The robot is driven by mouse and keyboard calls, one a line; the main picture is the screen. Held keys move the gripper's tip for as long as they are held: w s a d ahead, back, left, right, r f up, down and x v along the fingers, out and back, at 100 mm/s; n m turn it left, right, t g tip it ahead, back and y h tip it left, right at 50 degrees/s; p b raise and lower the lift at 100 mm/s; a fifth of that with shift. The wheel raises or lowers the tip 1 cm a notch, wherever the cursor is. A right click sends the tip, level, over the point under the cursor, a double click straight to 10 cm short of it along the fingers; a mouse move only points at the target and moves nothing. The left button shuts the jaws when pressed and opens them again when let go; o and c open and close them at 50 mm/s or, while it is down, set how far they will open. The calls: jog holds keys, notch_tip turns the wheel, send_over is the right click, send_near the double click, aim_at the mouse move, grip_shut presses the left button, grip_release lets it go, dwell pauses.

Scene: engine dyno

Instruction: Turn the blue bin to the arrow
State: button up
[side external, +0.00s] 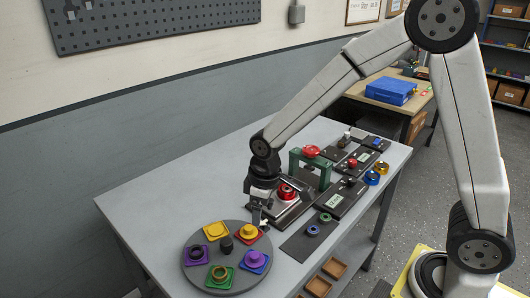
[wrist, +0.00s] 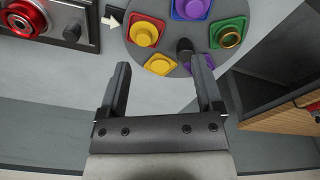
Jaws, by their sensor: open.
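A grey turntable (side external: 203,280) carries coloured square bins around a dark centre knob (side external: 226,244). The blue bin (side external: 264,268) holds a purple part and sits at the turntable's front right; it also shows at the top edge of the wrist view (wrist: 176,16), partly cut off. The pale arrow (wrist: 112,20) points at the rim by the red bin (wrist: 134,41), which holds a yellow part. My gripper (wrist: 161,64) is open and empty. In the wrist view the knob (wrist: 184,50) appears between and beyond its fingers, apart from them. In the side view my gripper (side external: 258,215) is over the turntable's back edge.
Yellow, purple and green bins (side external: 212,282) share the turntable. A base with a red round part (side external: 288,192) and a green arch (side external: 310,163) stand behind my gripper. Dark plates and rings line the table's right side. The table's left part (side external: 160,195) is clear.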

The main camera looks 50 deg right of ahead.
aim_at(226, 241)
jog(key=w+a+f+n, duration=0.1)
jog(key=w+a, duration=0.1)
jog(key=w+a+n, duration=0.1)
jog(key=w+a, duration=0.1)
jog(key=w+a+f+n+g, duration=0.1)
jog(key=w+a, duration=0.1)
jog(key=shift+a+f+n, duration=0.3)
jog(key=shift+n, duration=0.1)
jog(key=shift+f, duration=3.9)
grip_shut()
